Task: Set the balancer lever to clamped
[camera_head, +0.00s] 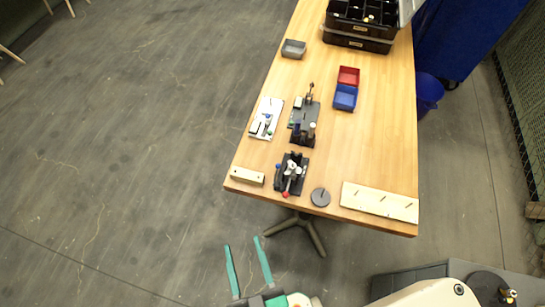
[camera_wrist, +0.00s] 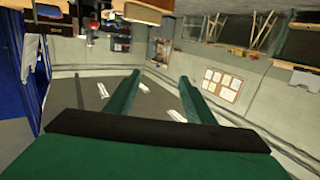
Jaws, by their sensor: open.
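A small dark fixture (camera_head: 303,160) stands near the table's front edge in the head view. It has pale metal parts and a lever with a red knob (camera_head: 285,194) that points toward the front. I take this for the balancer; no label is readable, and I cannot tell its lever's setting. My gripper (camera_head: 243,243) has two long green fingers, spread apart with nothing between them. It is in front of the table, below and left of the fixture in the picture. In the wrist view my gripper (camera_wrist: 158,78) is also open and empty, facing the floor and far wall.
Behind the fixture stand another dark fixture (camera_head: 313,113) and a white-plated one (camera_head: 274,104). Red (camera_head: 348,76) and blue (camera_head: 344,98) trays sit farther back.

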